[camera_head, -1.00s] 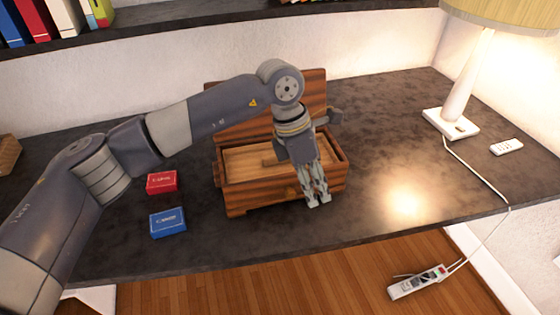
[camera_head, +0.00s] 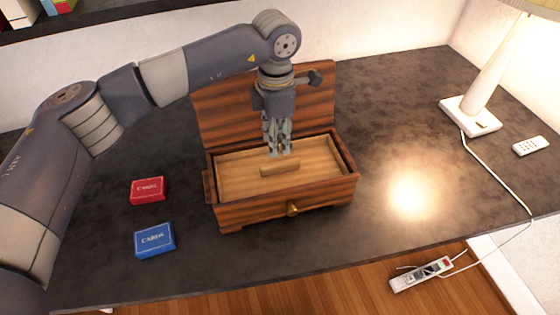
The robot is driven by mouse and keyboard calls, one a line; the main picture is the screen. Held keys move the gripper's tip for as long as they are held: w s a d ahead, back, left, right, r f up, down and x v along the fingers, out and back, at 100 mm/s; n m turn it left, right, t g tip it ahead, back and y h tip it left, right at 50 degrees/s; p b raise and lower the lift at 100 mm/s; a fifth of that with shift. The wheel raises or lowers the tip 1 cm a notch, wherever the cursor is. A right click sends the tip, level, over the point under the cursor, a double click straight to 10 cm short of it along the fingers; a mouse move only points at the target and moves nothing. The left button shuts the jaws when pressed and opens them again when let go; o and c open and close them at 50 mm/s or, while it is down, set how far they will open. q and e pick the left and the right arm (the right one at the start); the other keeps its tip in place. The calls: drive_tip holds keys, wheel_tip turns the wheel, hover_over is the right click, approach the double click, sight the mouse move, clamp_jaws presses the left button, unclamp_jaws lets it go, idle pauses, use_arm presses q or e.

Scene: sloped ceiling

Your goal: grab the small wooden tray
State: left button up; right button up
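The small wooden tray (camera_head: 234,184) is light wood with a raised block handle (camera_head: 280,167) in its middle. It sits inside a dark striped wooden box (camera_head: 250,214) whose lid (camera_head: 222,118) stands open at the back. My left gripper (camera_head: 279,152) points down over the tray, just behind the handle in the picture. Its fingers look close together with a narrow gap, and nothing shows between them. I cannot tell whether the fingertips touch the tray. My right gripper is not in view.
A red card box (camera_head: 148,189) and a blue card box (camera_head: 155,240) lie left of the wooden box. A lamp (camera_head: 485,85) and a white remote (camera_head: 531,146) stand on the right of the dark table (camera_head: 385,240). A power strip (camera_head: 422,273) lies below the front edge.

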sight(280, 163)
use_arm(q)
drive_tip(key=f, duration=0.1)
drive_tip(key=s+f, duration=0.1)
drive_tip(key=shift+f+p, duration=0.3)
drive_tip(key=shift+d+f, duration=0.1)
drive_tip(key=shift+f, duration=0.2)
drive_tip(key=f, duration=0.1)
drive_tip(key=f+p, duration=0.2)
drive_tip(key=shift+d+f, duration=0.25)
drive_tip(key=shift+f, duration=0.65)
drive_tip(key=c, duration=0.8)
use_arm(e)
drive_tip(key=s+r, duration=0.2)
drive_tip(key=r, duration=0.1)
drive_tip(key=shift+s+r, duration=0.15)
